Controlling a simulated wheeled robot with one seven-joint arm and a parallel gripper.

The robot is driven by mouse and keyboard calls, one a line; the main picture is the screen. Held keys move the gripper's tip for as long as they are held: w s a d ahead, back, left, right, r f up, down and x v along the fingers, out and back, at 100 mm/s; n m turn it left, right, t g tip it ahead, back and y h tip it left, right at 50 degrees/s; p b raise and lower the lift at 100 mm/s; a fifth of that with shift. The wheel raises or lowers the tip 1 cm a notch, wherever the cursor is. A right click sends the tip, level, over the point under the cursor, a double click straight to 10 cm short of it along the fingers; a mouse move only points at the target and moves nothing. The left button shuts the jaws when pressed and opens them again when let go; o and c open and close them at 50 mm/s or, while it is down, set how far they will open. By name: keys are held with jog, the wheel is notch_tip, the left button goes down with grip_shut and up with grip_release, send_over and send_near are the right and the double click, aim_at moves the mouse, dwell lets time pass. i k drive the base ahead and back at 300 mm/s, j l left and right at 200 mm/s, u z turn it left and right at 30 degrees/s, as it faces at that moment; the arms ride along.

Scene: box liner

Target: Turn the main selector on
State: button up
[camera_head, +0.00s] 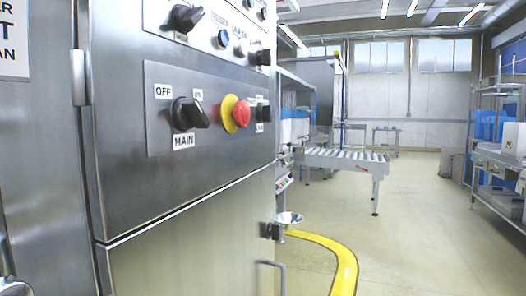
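The main selector (190,113) is a black rotary knob on a grey plate of the steel machine cabinet, in the middle left of the head view. A label "MAIN" (184,142) is below it, "OFF" (163,91) at its upper left, and a partly hidden label, perhaps "ON", at its upper right. The knob's handle sticks out toward the right; I cannot tell surely which label it points to. My gripper is not clearly in view.
A red emergency button (241,113) on a yellow ring sits just right of the selector. Another black knob (187,18) is above. A cabinet door hinge (80,77) is at left. A roller conveyor (346,160) stands beyond.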

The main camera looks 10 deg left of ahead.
aim_at(188, 113)
jog(key=u, duration=1.35)
